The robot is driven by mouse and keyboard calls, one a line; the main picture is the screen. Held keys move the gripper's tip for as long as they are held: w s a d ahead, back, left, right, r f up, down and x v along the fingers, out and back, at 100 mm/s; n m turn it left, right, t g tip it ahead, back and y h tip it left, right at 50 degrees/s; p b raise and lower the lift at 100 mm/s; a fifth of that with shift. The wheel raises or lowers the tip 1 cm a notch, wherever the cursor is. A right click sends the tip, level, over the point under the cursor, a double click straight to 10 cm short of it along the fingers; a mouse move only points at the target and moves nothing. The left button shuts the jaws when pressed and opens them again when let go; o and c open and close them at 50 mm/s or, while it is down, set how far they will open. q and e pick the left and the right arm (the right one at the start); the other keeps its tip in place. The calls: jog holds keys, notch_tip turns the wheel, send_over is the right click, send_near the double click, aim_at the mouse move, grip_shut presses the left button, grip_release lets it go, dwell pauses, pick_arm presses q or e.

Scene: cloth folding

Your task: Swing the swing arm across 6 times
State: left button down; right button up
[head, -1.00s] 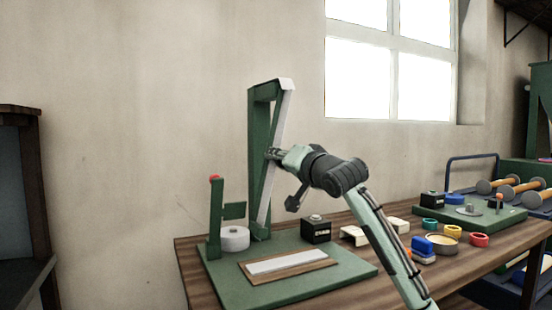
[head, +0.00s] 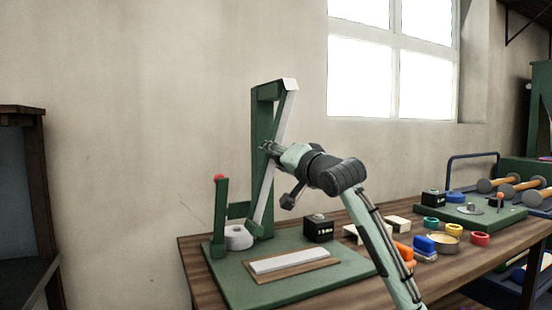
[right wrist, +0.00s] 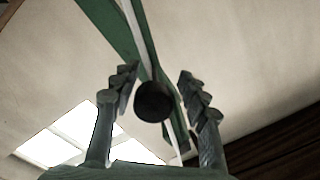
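The swing arm is a slim white bar (head: 266,199) slanting down from the top of a tall green frame (head: 262,125) in the head view. My right gripper (head: 266,149) is at the upper middle of the frame, in front of the bar. In the right wrist view my right gripper (right wrist: 158,90) is open, with its fingers on either side of a dark round knob (right wrist: 152,102). Gaps show between the knob and both fingers. Green and white bars run behind the knob. My left gripper is out of view.
The frame stands on a green base (head: 290,284) on a wooden table (head: 203,285). A red-tipped post (head: 219,220), a white roll (head: 238,238) and a black box (head: 318,229) surround it. Colored rings and blocks crowd the right side.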

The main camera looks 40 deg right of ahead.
jog(key=shift+d, duration=0.1)
jog(key=shift+s, duration=0.1)
jog(key=shift+s+f, duration=0.1)
jog(key=shift+s, duration=0.25)
jog(key=s+a, duration=0.2)
jog(key=s, duration=0.9)
jog(key=shift+a+f, duration=0.15)
